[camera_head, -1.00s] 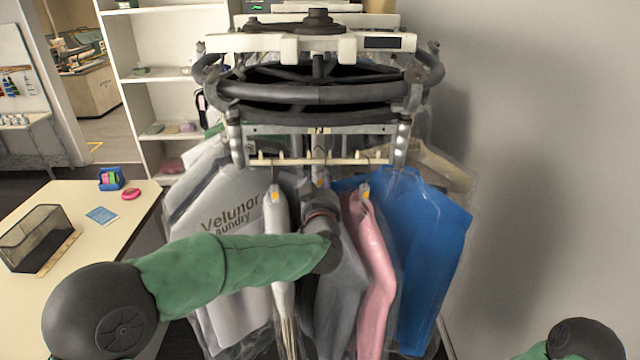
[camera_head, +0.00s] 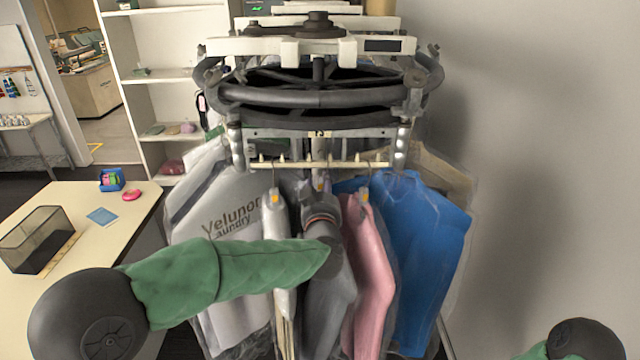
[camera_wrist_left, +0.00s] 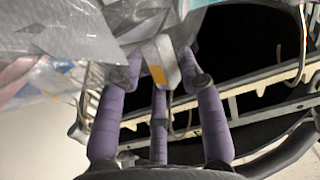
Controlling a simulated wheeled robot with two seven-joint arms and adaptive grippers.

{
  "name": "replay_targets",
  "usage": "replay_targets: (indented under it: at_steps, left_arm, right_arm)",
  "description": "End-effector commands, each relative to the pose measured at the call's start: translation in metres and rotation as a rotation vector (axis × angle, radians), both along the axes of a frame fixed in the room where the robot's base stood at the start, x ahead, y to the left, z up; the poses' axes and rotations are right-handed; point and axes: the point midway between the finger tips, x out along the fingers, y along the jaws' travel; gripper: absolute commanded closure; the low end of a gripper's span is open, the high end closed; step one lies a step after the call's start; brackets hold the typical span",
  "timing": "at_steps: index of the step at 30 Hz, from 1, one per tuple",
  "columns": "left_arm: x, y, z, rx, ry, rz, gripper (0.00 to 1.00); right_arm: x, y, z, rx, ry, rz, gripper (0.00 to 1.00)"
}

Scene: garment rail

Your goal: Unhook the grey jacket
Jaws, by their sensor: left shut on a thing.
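The grey jacket (camera_head: 327,307) hangs in clear film under the rail (camera_head: 330,163), between a white garment and a pink one. My left gripper (camera_head: 321,187) is at the top of the grey jacket, just below the rail, and my forearm covers part of the jacket. In the left wrist view its purple fingers (camera_wrist_left: 160,84) are shut around the pale hanger neck with a yellow mark (camera_wrist_left: 158,62). The hanger's hook is close to the rail (camera_wrist_left: 245,100); I cannot tell whether it still rests on it. My right gripper is out of view.
A pink garment (camera_head: 371,270) and a blue one (camera_head: 430,250) hang to the right. A white printed garment (camera_head: 225,215) hangs to the left. A table (camera_head: 60,205) with a mesh basket (camera_head: 38,238) stands at the left. A wall closes the right side.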

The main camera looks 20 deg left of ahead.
Motion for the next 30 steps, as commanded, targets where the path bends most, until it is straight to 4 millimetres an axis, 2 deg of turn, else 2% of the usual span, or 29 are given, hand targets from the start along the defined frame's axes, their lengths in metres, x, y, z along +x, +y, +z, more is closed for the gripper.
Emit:
replay_targets:
  at_steps: [1, 30]
  left_arm:
    - [-0.002, 0.000, 0.005, 0.003, -0.009, 0.001, 1.00]
    - [-0.044, -0.013, 0.004, 0.003, -0.006, 0.000, 1.00]
  right_arm:
    - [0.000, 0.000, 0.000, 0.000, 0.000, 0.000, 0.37]
    - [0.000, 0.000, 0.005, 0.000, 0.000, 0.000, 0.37]
